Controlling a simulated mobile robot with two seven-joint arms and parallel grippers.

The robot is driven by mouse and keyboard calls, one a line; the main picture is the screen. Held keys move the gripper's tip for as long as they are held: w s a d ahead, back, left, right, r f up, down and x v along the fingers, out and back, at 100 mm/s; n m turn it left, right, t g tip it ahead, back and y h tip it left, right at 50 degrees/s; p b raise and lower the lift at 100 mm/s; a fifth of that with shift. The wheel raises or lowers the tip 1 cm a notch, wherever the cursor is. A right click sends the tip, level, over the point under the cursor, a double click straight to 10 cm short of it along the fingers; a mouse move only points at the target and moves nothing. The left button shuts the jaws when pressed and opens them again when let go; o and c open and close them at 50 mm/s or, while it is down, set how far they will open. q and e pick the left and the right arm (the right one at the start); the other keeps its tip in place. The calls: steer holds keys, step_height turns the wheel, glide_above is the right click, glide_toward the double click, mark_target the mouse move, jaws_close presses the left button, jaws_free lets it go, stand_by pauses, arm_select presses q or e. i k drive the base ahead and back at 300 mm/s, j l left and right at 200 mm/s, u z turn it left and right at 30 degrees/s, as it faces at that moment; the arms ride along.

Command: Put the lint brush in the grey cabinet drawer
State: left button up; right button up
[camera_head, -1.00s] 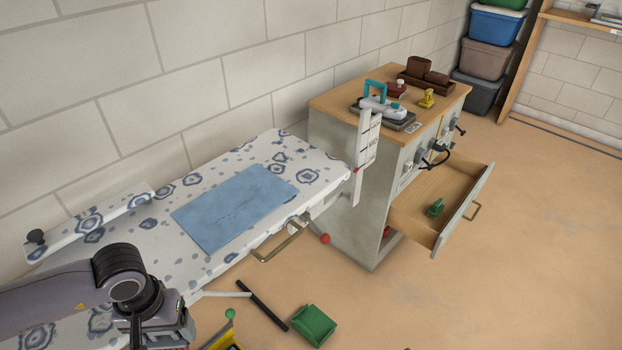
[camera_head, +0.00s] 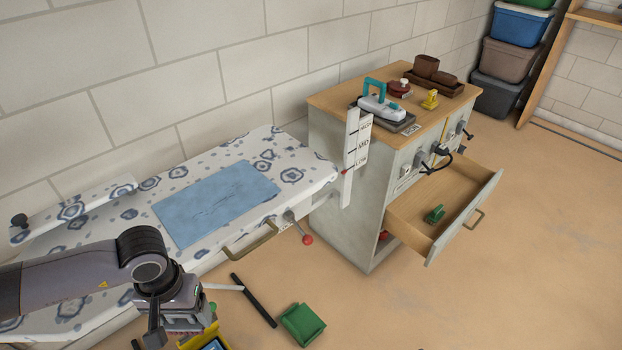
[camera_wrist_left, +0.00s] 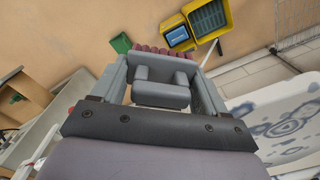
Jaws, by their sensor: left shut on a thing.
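My left gripper (camera_head: 186,318) is at the lower left of the head view, in front of the ironing board's near edge. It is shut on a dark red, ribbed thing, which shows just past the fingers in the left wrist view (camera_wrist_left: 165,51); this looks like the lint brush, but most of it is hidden. The grey cabinet (camera_head: 345,222) stands at the right, well away from the gripper. Its top drawer (camera_head: 465,225) is pulled open, with a small green object (camera_head: 434,214) inside and bare wood around it. My right gripper is not in view.
The ironing board (camera_head: 290,170) with a blue cloth (camera_head: 215,202) lies along the wall. An iron (camera_head: 382,106) and other items stand on the cabinet top. A green box (camera_head: 302,325) and a yellow crate (camera_head: 190,342) are below. Floor before the drawer is clear.

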mark_target(442, 201)
steer(key=i+l, duration=0.1)
steer(key=l, duration=0.4)
steer(key=i+l, duration=0.1)
steer(key=l, duration=0.9)
steer(key=i+l, duration=0.15)
steer(key=l, duration=0.35)
steer(key=i+l, duration=0.1)
steer(key=l, duration=0.25)
steer(key=i+l, duration=0.1)
steer(key=l, duration=0.2)
steer(key=i+l, duration=0.15)
steer(key=l, duration=0.2)
steer(key=i+l, duration=0.1)
steer(key=l, duration=0.2)
steer(key=i+l, duration=0.4)
steer(key=l, duration=0.25)
steer(key=i+l+u, duration=0.1)
steer(key=i+l, duration=0.55)
steer(key=i, duration=0.1)
